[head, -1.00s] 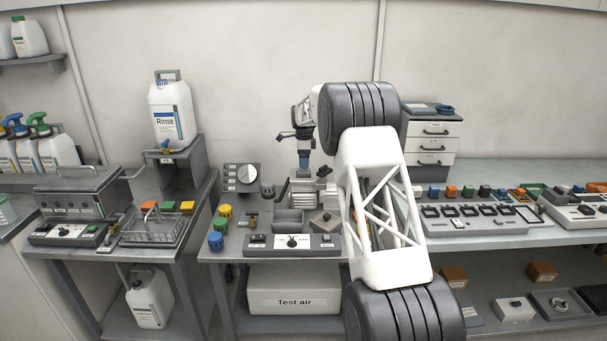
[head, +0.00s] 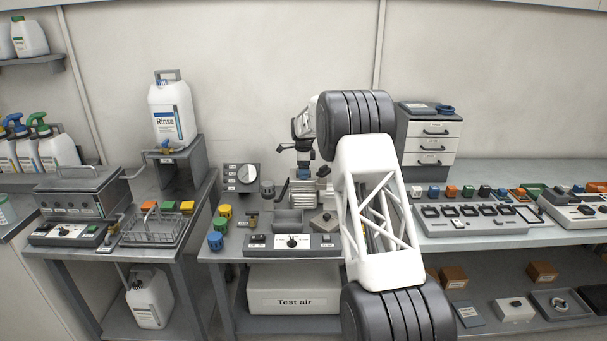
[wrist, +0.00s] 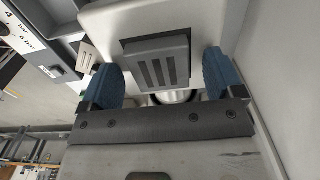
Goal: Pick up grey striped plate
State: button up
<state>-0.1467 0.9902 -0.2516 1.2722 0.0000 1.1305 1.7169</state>
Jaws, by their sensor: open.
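The grey striped plate (wrist: 160,62), a dark grey block with several slots in its face, sits on a pale housing in the wrist view. My gripper (wrist: 162,66) is open, with one blue fingertip to the left of the plate and one to the right. Gaps show between the fingertips and the plate, and nothing is held. In the head view my gripper (head: 304,168) points down just above the small compressor (head: 305,188) on the middle bench. The plate cannot be made out in the head view.
A panel with pressure labels (wrist: 35,45) lies left of the fingers in the wrist view. The dial box (head: 241,177), the colored knobs (head: 216,240) and the front control panel (head: 292,244) stand close around the compressor. A drawer unit (head: 430,140) stands behind my arm.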

jog(key=shift+c, duration=0.3)
jog(key=c, duration=1)
jog(key=shift+r, duration=0.2)
jog(key=shift+r, duration=1.55)
jog(key=shift+s+r, duration=0.1)
jog(key=shift+s, duration=0.05)
jog(key=shift+s+d+r, duration=0.25)
jog(key=shift+s+d, duration=0.15)
jog(key=shift+s, duration=2.2)
jog(key=shift+s+d+r, duration=0.2)
jog(key=shift+s+d, duration=0.15)
jog(key=shift+s, duration=2.25)
jog(key=shift+s+d+r, duration=0.25)
jog(key=shift+s+d, duration=0.15)
jog(key=shift+s, duration=2.2)
